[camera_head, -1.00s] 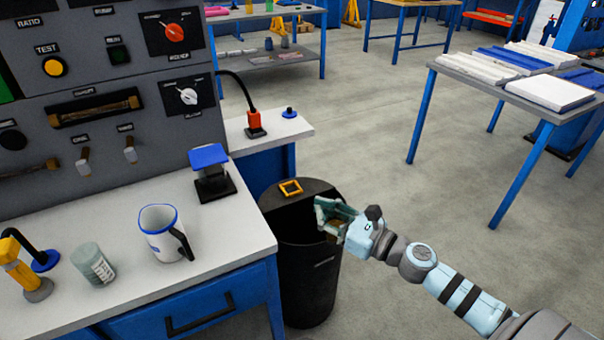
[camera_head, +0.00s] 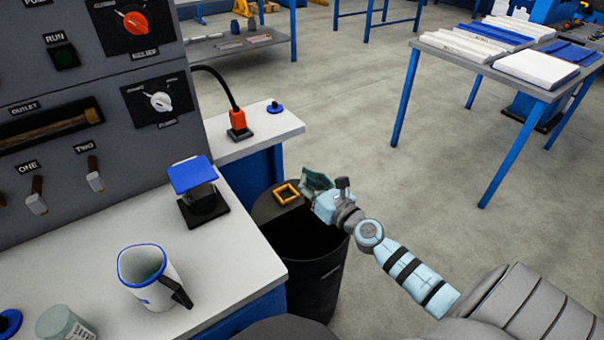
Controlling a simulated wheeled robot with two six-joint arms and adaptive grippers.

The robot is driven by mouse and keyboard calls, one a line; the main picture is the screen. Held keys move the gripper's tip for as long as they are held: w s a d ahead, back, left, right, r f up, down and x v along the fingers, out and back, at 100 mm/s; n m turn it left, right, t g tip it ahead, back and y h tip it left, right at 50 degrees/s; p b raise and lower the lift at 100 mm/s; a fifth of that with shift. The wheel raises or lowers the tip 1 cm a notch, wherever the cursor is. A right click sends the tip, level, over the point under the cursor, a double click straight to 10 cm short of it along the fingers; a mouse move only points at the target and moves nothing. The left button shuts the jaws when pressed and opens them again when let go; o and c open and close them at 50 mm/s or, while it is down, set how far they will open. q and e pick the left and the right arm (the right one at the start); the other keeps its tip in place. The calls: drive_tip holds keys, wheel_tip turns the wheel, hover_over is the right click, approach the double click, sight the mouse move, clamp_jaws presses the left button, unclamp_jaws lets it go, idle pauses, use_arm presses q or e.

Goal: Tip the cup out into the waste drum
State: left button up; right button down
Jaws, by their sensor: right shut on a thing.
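The waste drum (camera_head: 318,290) is black and stands on the floor at the counter's right end. Its dark opening faces up at the front, and a part lid with a yellow square frame (camera_head: 287,193) covers the back. My right gripper (camera_head: 321,190) is shut on a small grey-green cup (camera_head: 314,180), which shows above the drum's back right rim. The cup looks tilted; its mouth and contents cannot be made out. My left gripper is not in view.
A white mug (camera_head: 160,290) with a blue rim and dark handle stands on the counter (camera_head: 232,245). A grey-green jar (camera_head: 62,326) is at the lower left. A blue-topped black stand (camera_head: 195,183) sits near the panel. Open floor lies to the right.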

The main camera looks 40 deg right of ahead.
use_arm(q)
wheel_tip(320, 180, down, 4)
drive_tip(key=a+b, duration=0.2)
drive_tip(key=b, duration=0.2)
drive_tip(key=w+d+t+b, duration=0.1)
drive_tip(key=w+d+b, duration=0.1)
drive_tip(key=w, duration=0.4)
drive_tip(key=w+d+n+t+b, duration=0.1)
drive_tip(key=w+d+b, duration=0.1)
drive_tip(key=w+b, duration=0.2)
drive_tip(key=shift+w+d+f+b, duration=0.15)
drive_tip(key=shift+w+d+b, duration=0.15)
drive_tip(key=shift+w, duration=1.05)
use_arm(e)
drive_tip(key=a+f+m, duration=0.3)
drive_tip(key=f+m, duration=0.2)
drive_tip(key=m, duration=1.3)
drive_tip(key=shift+w+a+f+t+h, duration=0.25)
drive_tip(key=shift+w+a+t+h, duration=0.05)
drive_tip(key=shift+h, duration=0.1)
